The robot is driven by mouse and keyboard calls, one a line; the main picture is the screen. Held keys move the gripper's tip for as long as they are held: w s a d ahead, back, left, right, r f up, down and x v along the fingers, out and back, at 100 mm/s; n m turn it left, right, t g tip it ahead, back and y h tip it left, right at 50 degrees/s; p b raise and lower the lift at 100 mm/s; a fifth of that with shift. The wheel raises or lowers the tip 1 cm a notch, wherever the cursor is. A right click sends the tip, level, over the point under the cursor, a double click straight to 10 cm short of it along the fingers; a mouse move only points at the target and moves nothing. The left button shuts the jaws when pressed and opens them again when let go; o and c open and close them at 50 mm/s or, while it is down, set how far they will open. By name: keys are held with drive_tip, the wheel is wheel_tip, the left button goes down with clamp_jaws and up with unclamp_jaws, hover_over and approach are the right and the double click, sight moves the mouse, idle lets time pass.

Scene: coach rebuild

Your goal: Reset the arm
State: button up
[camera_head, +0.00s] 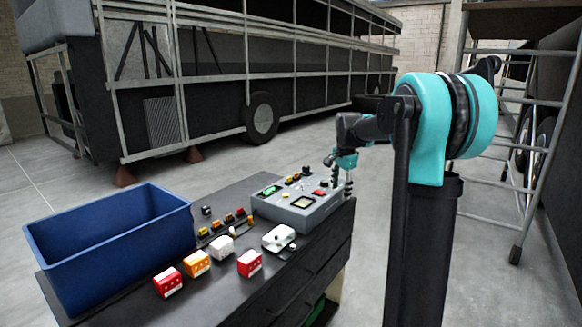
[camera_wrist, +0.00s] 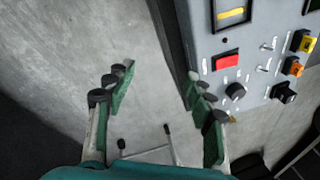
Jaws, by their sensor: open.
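My gripper (camera_head: 341,182) is at the right end of the grey control panel box (camera_head: 318,217), close beside its right edge. In the wrist view my gripper (camera_wrist: 160,85) is open, with its green-padded fingers spread and only grey floor between them. The control panel (camera_wrist: 215,37) fills the upper right of that view, with a red button (camera_wrist: 227,62), a black knob and small toggle switches near the right finger. I cannot tell whether that finger touches the panel. My arm reaches from the right of the head view toward the panel.
A dark workbench (camera_head: 225,307) carries a blue bin (camera_head: 105,250), several small red, orange and white blocks (camera_head: 197,264), and a white box (camera_head: 279,238). A bus frame (camera_head: 240,80) stands behind. A metal ladder (camera_head: 530,150) is at right.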

drive_tip(key=s+f+n, duration=0.4)
drive_tip(key=s+f, duration=0.2)
drive_tip(key=s, duration=0.5)
drive_tip(key=s+d+f+n+t, duration=0.1)
drive_tip(key=s+f+n, duration=0.3)
drive_tip(key=s+f, duration=0.3)
drive_tip(key=s+f+n, duration=0.5)
drive_tip(key=s+f, duration=0.1)
drive_tip(key=s, duration=1)
drive_tip(key=shift+s+d+f+t, duration=0.15)
drive_tip(key=shift+s+f+t, duration=0.25)
